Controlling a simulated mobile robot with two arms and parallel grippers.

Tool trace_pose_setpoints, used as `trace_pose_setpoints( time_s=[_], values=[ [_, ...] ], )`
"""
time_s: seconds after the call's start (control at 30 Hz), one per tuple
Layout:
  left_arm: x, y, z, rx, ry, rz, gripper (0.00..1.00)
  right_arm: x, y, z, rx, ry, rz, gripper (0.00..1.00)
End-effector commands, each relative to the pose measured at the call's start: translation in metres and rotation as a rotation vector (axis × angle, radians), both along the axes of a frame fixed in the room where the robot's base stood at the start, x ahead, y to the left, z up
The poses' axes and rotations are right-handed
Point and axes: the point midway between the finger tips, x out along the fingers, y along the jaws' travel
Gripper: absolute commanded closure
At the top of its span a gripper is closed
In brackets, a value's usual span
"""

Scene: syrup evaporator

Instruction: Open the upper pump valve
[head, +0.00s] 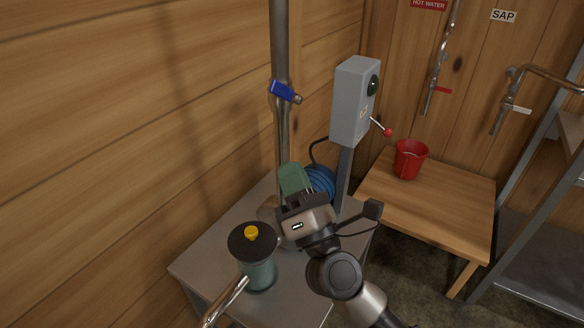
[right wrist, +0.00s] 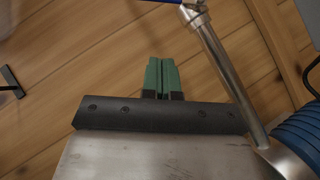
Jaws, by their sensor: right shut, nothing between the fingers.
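The upper pump valve has a blue handle (head: 282,91) on the tall steel pipe (head: 280,45) against the wood wall. The handle sticks out across the pipe, tilted slightly down to the right. My right gripper (head: 291,170) is below the valve, in front of the pipe's lower part, with its green fingers pointing up. The fingers are shut and empty in the right wrist view (right wrist: 161,70). There the pipe (right wrist: 228,75) runs right of the fingers, apart from them in the picture, and a bit of blue shows at the top edge. My left gripper is not in view.
A grey control box (head: 351,100) with a red-tipped lever (head: 387,132) stands right of the pipe. The blue pump (head: 320,182) and a filter canister (head: 258,270) with a yellow knob are on the metal stand (head: 190,270). A red bucket (head: 409,160) sits on the wooden table (head: 455,205).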

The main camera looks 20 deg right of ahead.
Motion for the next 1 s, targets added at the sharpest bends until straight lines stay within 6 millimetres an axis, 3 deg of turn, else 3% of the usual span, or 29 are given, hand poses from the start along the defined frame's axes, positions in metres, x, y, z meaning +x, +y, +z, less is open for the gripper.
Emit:
trace_pose_setpoints(
  time_s=[0.03, 0.3, 0.6, 1.0],
  values=[
    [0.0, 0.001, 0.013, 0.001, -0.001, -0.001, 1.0, 0.01, 0.002, 0.014, -0.001, -0.002, 0.0, 1.0],
    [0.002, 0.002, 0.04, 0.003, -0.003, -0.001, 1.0, 0.057, 0.008, 0.047, -0.003, -0.003, 0.001, 1.0],
    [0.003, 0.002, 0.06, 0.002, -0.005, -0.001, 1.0, 0.068, -0.009, 0.07, -0.004, 0.0, 0.002, 1.0],
    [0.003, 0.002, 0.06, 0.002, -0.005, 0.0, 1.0, 0.069, -0.011, 0.071, -0.003, 0.0, 0.001, 1.0]
  ],
)
